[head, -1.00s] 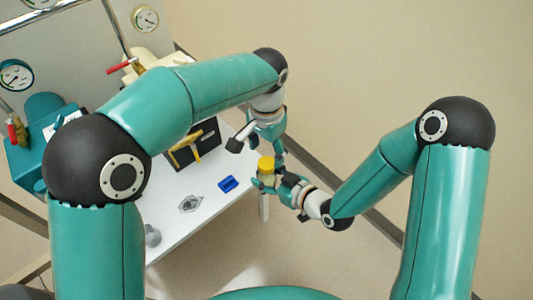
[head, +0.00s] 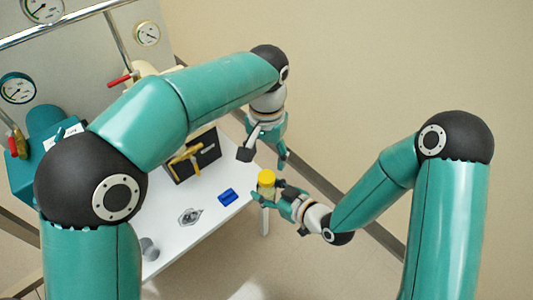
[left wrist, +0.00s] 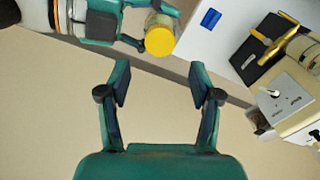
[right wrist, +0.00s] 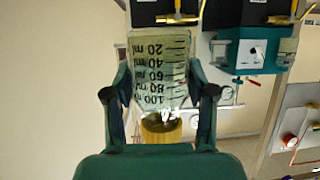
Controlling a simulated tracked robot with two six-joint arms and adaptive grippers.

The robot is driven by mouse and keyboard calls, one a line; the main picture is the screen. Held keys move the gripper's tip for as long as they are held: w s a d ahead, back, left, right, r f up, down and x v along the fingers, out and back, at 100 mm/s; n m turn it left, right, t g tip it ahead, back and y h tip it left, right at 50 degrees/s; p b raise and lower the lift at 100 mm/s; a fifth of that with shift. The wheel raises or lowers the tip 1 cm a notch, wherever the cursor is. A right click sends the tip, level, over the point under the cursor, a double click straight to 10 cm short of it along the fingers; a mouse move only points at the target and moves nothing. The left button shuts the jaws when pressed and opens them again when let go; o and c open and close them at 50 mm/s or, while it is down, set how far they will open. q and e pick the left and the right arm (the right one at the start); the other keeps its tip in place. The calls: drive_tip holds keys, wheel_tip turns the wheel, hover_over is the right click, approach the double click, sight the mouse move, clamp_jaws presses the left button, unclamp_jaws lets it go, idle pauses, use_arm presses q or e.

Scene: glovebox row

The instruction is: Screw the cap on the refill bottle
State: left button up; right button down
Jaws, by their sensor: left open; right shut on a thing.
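The refill bottle (right wrist: 160,70) is clear with a ml scale and fills the space between my right gripper's fingers in the right wrist view. The yellow cap (head: 267,178) sits on the bottle's top; I cannot tell how tightly it is screwed. My right gripper (head: 268,196) is shut on the bottle and holds it off the table's right edge. My left gripper (head: 265,160) is open and empty, a little above the cap. In the left wrist view the cap (left wrist: 160,41) lies beyond the open fingertips, apart from them.
The white table (head: 205,238) carries a blue block (head: 228,196), a grey diamond-shaped piece (head: 189,217), a grey cup (head: 149,248) and a black box (head: 195,157) with a yellow handle. Gauges and valves stand at the back left. The floor right of the table is clear.

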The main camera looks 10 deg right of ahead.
sight(266, 176)
use_arm(q)
drive_tip(key=shift+f, duration=3.95)
drive_tip(key=c, duration=1.2)
drive_tip(key=o, duration=1.4)
wheel_tip(266, 176, up, 12)
drive_tip(key=shift+f, duration=0.1)
